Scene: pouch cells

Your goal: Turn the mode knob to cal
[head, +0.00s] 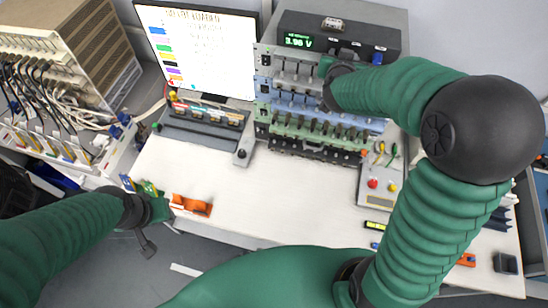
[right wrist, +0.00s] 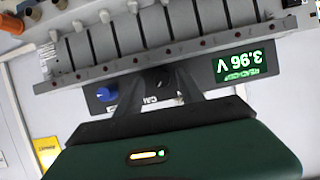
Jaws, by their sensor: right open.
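The black meter box (head: 340,36) stands at the back on top of the rack, its green display (head: 297,40) reading 3.96 V. In the right wrist view the display (right wrist: 245,63) is upside down. A blue knob (right wrist: 105,93) is on the box face, also seen in the head view (head: 378,58). My right gripper (right wrist: 158,84) is open in front of the box, its fingers either side of a dark knob-like part beside a CAL label (right wrist: 152,100). Contact and the knob's pointer cannot be made out. My left gripper (head: 160,208) is low at left; its jaws are unclear.
Below the box are racks of slots with pouch cells (head: 290,103). A monitor (head: 205,50) and a bank of small units (head: 205,125) stand left. An orange piece (head: 190,205) lies near my left gripper. A panel with red and yellow buttons (head: 380,184) sits right. The white table middle is clear.

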